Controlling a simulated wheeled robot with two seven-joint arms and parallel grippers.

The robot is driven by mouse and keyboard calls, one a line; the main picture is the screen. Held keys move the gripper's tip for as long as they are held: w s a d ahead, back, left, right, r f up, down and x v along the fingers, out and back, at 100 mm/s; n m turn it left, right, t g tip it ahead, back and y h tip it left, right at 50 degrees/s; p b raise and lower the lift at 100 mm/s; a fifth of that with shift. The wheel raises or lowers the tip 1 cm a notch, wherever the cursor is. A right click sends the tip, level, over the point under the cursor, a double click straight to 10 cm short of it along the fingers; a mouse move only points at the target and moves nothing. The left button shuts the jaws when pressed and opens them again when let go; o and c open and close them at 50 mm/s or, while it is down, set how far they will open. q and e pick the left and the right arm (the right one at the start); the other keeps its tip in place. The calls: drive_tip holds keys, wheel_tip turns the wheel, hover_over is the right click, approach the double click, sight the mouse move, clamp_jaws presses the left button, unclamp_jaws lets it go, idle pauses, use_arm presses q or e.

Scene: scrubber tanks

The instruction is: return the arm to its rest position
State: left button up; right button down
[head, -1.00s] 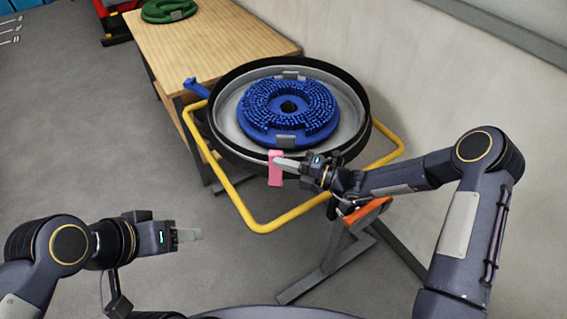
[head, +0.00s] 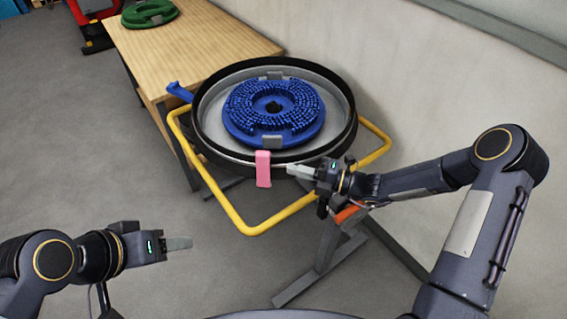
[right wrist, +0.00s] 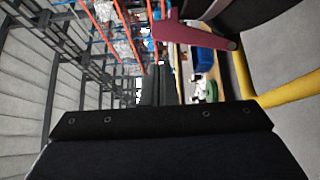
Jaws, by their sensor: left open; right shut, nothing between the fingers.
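My right gripper (head: 302,172) is shut and empty, in the head view just right of a pink tab (head: 263,169) on the front rim of a round black-rimmed tank (head: 200,142). A gap shows between the fingertips and the tab. The tab also shows in the right wrist view (right wrist: 190,38). My left gripper (head: 180,243) is at the lower left over the floor, away from the tank. Its fingers look edge-on, open with nothing between them. A blue brush disc (head: 245,125) lies inside the tank.
A yellow tube frame (head: 215,200) surrounds the tank's front and sides. A blue handle (head: 179,92) sticks out at its left. A wooden table (head: 200,47) with a green disc (head: 150,13) stands behind. A wall (head: 400,70) is on the right. Floor at left is clear.

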drive_tip(key=s+d+r+n+g+h, duration=0.25)
drive_tip(key=s+r+n, duration=0.4)
drive_tip(key=n, duration=0.45)
drive_tip(key=s+d+r+n+g+h, duration=0.25)
drive_tip(key=s+d+r+n, duration=0.2)
drive_tip(key=s+n, duration=0.45)
drive_tip(key=s+d+r+n+t+h, duration=0.1)
drive_tip(key=s+d+n+t+h, duration=0.4)
drive_tip(key=n, duration=1.2)
drive_tip(key=s+d+h, duration=0.3)
drive_tip(key=s+d, duration=0.1)
drive_tip(key=s, duration=0.2)
drive_tip(key=shift+d+r+n, duration=0.25)
drive_tip(key=shift+d+n, duration=0.1)
drive_tip(key=shift+n, duration=0.05)
